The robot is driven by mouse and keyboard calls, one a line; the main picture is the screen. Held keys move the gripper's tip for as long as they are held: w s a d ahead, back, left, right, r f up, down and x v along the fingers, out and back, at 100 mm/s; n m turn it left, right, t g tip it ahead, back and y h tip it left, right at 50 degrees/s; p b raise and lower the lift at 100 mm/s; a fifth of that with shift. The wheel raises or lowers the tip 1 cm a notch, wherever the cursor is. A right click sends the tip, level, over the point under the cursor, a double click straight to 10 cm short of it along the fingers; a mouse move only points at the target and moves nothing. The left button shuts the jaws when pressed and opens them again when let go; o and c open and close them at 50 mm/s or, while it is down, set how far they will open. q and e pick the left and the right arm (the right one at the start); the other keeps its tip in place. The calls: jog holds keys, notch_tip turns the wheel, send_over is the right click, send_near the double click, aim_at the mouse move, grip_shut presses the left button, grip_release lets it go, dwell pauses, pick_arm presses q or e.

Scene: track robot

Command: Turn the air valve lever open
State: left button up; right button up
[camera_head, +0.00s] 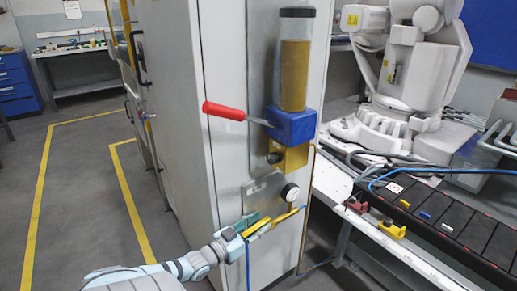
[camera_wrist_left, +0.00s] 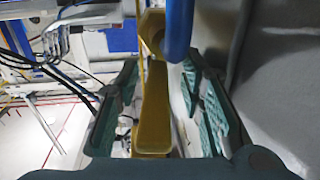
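The yellow air valve lever (camera_head: 283,216) is low on the front of the grey cabinet, beside a round gauge (camera_head: 290,192). In the left wrist view the lever (camera_wrist_left: 153,110) runs lengthwise between the green finger pads, with a gap visible on each side. A yellow fitting (camera_wrist_left: 152,28) shows at its far end. My left gripper (camera_head: 259,225) is open around the lever; its fingers (camera_wrist_left: 160,105) look apart from it. Part of the lever is hidden by the fingers in the head view. My right gripper is not in view.
A red-handled lever (camera_head: 224,111) on a blue block (camera_head: 291,126) sits higher on the cabinet (camera_head: 172,90). A blue hose (camera_wrist_left: 179,30) hangs close by the right finger. A conveyor (camera_head: 440,215) and a white robot arm (camera_head: 410,70) stand at the right. The floor at left is clear.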

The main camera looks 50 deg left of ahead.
pick_arm(q)
jog(key=s+d, duration=0.1)
jog(key=s, duration=1.1)
jog(key=shift+d, duration=0.15)
